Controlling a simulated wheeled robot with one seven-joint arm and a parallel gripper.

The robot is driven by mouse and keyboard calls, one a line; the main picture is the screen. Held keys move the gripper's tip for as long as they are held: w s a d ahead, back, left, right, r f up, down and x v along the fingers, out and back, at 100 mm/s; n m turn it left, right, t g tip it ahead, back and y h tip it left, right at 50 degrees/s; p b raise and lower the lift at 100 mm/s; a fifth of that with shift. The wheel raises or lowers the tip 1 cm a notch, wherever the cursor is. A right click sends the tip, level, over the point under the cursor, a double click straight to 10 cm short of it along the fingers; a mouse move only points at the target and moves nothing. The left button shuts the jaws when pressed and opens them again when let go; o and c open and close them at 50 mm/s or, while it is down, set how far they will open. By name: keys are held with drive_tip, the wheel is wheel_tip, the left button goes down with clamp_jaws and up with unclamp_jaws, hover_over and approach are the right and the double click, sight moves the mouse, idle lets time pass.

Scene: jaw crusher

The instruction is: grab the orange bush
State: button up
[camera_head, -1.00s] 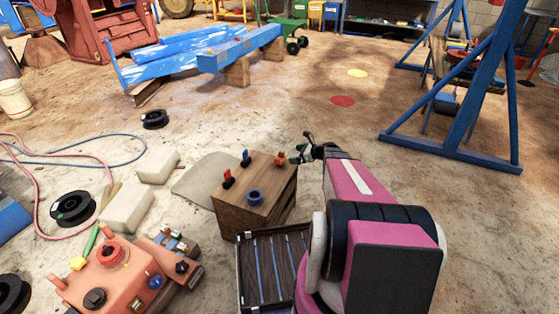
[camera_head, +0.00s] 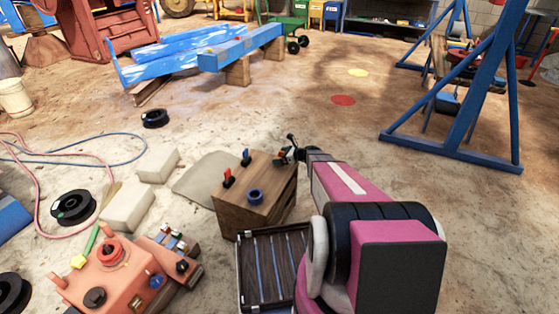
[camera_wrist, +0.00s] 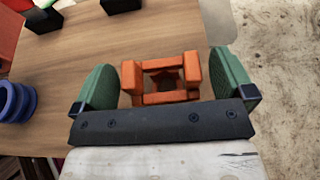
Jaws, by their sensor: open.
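The orange bush (camera_wrist: 161,98) stands on top of the wooden box in the wrist view, a squarish orange piece with a hollow middle. My gripper (camera_wrist: 165,88) is open, with its green finger pads on the left and right of the bush. A gap shows on each side, wider at the right. In the head view my gripper (camera_head: 288,155) is at the box's right back edge, and it mostly hides the bush there.
The wooden box (camera_head: 262,211) also carries a blue ring (camera_head: 255,197) and two dark-based pieces with red (camera_head: 228,178) and blue (camera_head: 246,157) tops. A slatted tray (camera_head: 243,270) lies in front of the box.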

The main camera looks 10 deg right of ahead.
drive_tip(key=shift+w+a+f, duration=0.2)
drive_tip(key=shift+w+a, duration=0.05)
drive_tip(key=shift+a, duration=0.1)
drive_tip(key=c, duration=1)
drive_tip(key=shift+c, duration=0.2)
drive_tip(key=shift+r, duration=0.15)
